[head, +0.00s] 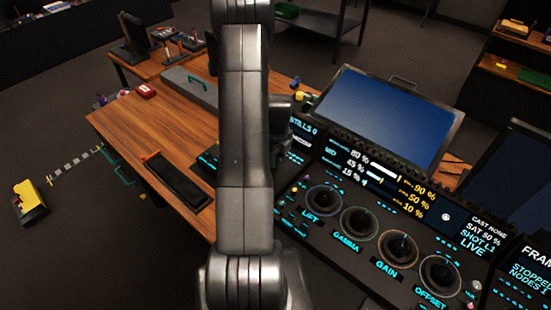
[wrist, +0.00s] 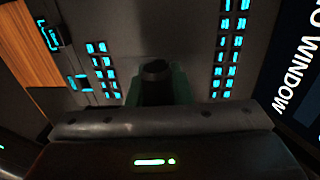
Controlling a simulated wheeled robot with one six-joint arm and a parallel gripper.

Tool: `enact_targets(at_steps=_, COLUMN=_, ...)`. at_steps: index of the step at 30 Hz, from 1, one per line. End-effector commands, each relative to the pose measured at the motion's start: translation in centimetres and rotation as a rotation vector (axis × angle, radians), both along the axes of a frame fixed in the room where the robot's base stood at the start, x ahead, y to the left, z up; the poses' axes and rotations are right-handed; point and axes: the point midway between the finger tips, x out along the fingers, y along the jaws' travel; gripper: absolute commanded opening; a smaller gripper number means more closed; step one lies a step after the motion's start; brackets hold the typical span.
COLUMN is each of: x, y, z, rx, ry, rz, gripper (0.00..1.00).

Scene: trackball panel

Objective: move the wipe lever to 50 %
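In the wrist view, a dark upright knob or handle (wrist: 155,72), likely the wipe lever, stands on the grey panel between rows of cyan-lit keys. My gripper (wrist: 156,90) has its greenish fingers on both sides of it, near its top. Whether the fingers press on it or stand slightly apart cannot be told. The lever's base, slot and any scale are hidden. In the head view my arm covers the middle, and neither my gripper nor the lever can be made out there.
The console's trackball panel (head: 383,240) has several ringed balls, with readouts above. A blue-screened monitor (head: 390,115) stands behind it. A wooden desk (head: 140,130) lies left, with a dark tray (head: 178,181). Lit keys (wrist: 103,70) flank the lever closely.

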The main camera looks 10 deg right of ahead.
Motion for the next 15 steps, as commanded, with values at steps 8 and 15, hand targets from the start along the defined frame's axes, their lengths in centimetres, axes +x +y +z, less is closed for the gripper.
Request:
enact_targets(at_steps=8, x=-0.12, y=0.12, z=-0.24, rx=-0.015, ry=-0.009, rz=0.001, gripper=0.0)
enact_targets(at_steps=15, x=-0.33, y=0.38, z=-0.13, rx=-0.069, ry=-0.053, rz=0.001, gripper=0.0)
